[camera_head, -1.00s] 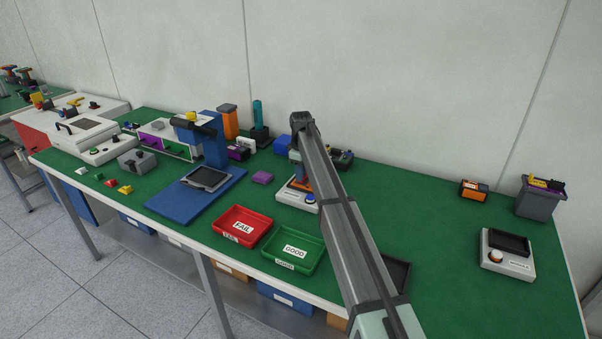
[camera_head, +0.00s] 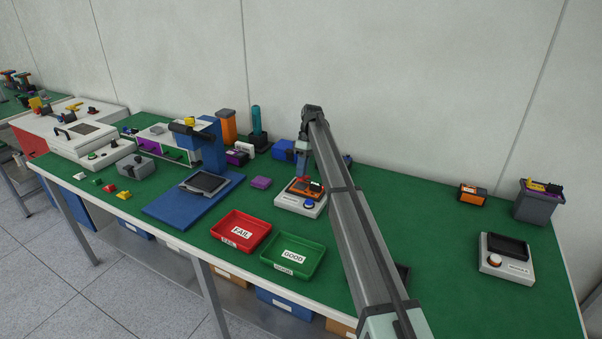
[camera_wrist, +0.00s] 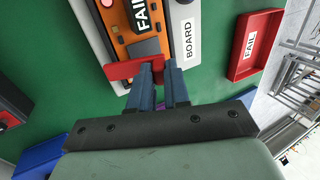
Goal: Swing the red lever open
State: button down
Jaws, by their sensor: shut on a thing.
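The red lever (camera_wrist: 122,70) lies across the lower end of an orange board (camera_wrist: 143,46) in the wrist view. The board sits in a pale fixture (camera_wrist: 186,35) marked BOARD. My gripper (camera_wrist: 160,72) has blue fingers, shut on the right end of the lever. In the head view, the fixture (camera_head: 291,206) stands on the green bench behind the green tray, and the orange board (camera_head: 311,188) shows on it. My arm comes over it from the front right, and the grip itself is too small to make out there.
A red FAIL tray (camera_head: 262,222) and a green GOOD tray (camera_head: 322,250) stand in front of the fixture.

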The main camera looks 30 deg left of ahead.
jog(key=c, duration=1.1)
grip_release()
jog(key=shift+s, duration=0.1)
jog(key=shift+s+d+f+t, duration=0.1)
jog(key=shift+s+f+t, duration=0.45)
jog(key=shift+t, duration=0.35)
jog(key=t, duration=0.1)
jog(key=s+f+t, duration=0.1)
jog(key=shift+f+t, duration=0.15)
jog(key=shift+t, duration=0.25)
notch_tip(320, 180, up, 13)
jog(key=s+a+f+y, duration=0.1)
jog(key=s+a+f, duration=0.2)
jog(key=s+a, duration=0.4)
jog(key=s+a+f+m+y, duration=0.1)
jog(key=s+a+f, duration=0.2)
jog(key=s+a, duration=0.4)
jog(key=s+a+f+m+y, duration=0.1)
jog(key=s+a+f, duration=0.2)
jog(key=s+a, duration=0.4)
jog(key=shift+s+a+f+y, duration=0.2)
jog(key=shift+s+a+y, duration=0.1)
jog(key=shift+s+a, duration=0.1)
